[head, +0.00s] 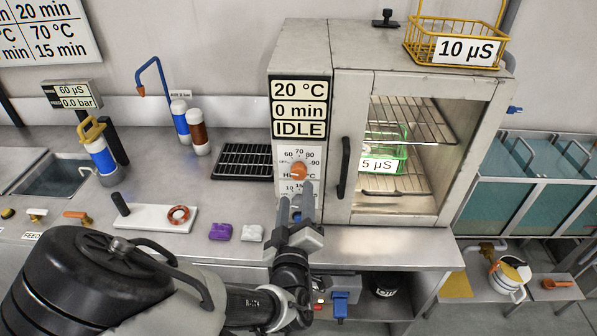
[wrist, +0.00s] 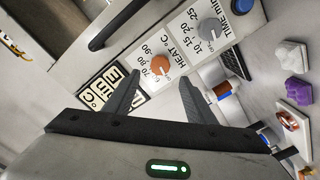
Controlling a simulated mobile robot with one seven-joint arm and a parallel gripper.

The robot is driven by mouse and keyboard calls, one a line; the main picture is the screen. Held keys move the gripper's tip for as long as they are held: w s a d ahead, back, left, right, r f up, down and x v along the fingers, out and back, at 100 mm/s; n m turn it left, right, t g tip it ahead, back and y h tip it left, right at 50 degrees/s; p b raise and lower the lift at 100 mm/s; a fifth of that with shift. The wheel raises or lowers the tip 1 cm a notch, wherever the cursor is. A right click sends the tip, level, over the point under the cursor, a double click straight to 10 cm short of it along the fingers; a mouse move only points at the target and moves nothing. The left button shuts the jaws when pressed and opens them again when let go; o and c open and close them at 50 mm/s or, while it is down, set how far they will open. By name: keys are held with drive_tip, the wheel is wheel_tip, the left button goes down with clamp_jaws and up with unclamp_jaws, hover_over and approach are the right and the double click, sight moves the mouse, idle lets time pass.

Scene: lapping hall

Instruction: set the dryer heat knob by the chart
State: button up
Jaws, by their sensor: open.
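The dryer (head: 310,50) stands on the bench, its display (head: 299,110) reading 20 °C, 0 min, IDLE. The orange heat knob (head: 298,171) is on its front panel below the display, with a scale around it; its exact setting is too small to tell. It also shows in the wrist view (wrist: 160,66), where the panel appears rotated, with the grey time knob (wrist: 210,32) beside it. The chart (head: 45,32) on the wall is cut off; 70 °C and 15 min are readable. My gripper (head: 296,191) is open and empty, its fingers just before the heat knob, apparently not gripping it.
A green basket (head: 384,155) marked 5 µS sits inside the dryer behind its window; a black handle (head: 344,168) stands out beside the panel. A yellow basket (head: 455,45) is on top. Purple (head: 220,232) and white (head: 252,233) lumps lie on the bench left of my gripper.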

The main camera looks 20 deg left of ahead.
sight(298, 174)
drive_tip(key=x, duration=0.9)
drive_tip(key=shift+w+p, duration=0.15)
drive_tip(key=shift+p, duration=0.25)
drive_tip(key=c, duration=1)
drive_tip(key=shift+c, duration=0.2)
